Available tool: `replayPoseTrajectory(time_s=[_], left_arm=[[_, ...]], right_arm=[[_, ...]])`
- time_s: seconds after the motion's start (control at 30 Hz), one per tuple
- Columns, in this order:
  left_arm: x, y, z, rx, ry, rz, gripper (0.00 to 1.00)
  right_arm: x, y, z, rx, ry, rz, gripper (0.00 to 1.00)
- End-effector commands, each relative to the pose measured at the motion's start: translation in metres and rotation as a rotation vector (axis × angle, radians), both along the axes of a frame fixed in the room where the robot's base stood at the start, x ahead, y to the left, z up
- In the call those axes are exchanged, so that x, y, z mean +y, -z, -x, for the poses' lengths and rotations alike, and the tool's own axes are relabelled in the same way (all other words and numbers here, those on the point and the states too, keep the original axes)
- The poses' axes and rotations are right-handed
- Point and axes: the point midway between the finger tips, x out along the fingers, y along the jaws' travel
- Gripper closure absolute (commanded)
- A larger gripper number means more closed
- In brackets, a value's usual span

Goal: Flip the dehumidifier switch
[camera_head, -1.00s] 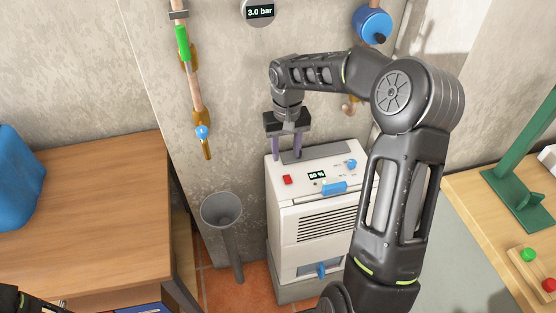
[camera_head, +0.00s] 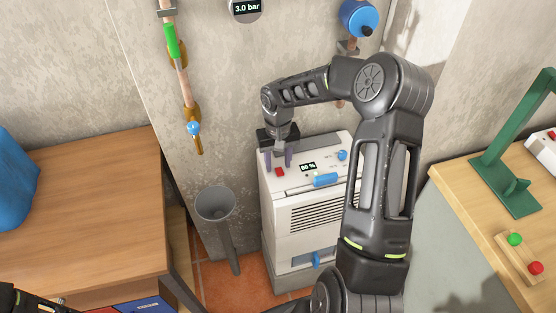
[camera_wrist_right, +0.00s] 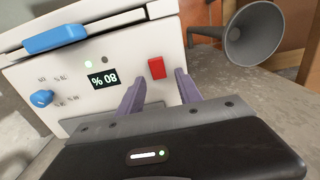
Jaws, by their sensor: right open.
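The dehumidifier (camera_head: 307,215) is a white box standing against the wall, also large in the right wrist view (camera_wrist_right: 60,107). Its top panel has a red switch (camera_head: 280,171), a display reading 80 % (camera_head: 308,167) and a blue knob (camera_head: 342,155). My right gripper (camera_head: 279,166) is open, with its purple fingers pointing down at the panel around the switch. In the right wrist view the red switch (camera_wrist_right: 156,68) shows between the two fingertips (camera_wrist_right: 159,77), with gaps on both sides. I cannot tell whether the fingertips touch the panel.
A grey funnel (camera_head: 215,203) stands close to the dehumidifier's left. A wooden table (camera_head: 80,215) is at the left, and a workbench (camera_head: 455,185) with a green stand (camera_head: 510,190) at the right. A copper pipe (camera_head: 184,85) with a blue-handled valve runs down the wall.

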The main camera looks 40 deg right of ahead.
Motion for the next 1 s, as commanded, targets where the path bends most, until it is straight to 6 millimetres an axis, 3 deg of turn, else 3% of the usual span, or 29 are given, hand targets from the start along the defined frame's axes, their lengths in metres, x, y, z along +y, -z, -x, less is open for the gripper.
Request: replayPoseTrajectory(time_s=[0.27, 0.77, 1.0], left_arm=[[0.0001, 0.0000, 0.0001, 0.000, 0.000, 0.000, 0.64], [0.0000, -0.0001, 0.0000, 0.000, 0.000, 0.000, 0.64], [0.0000, -0.0001, 0.0000, 0.000, 0.000, 0.000, 0.64]], right_arm=[[-0.0003, 0.0017, -0.0001, -0.001, 0.000, 0.000, 0.58], [-0.0002, 0.0014, -0.0002, -0.001, 0.000, 0.000, 0.99], [-0.0002, 0.0013, -0.0003, -0.001, 0.000, 0.000, 1.00]])
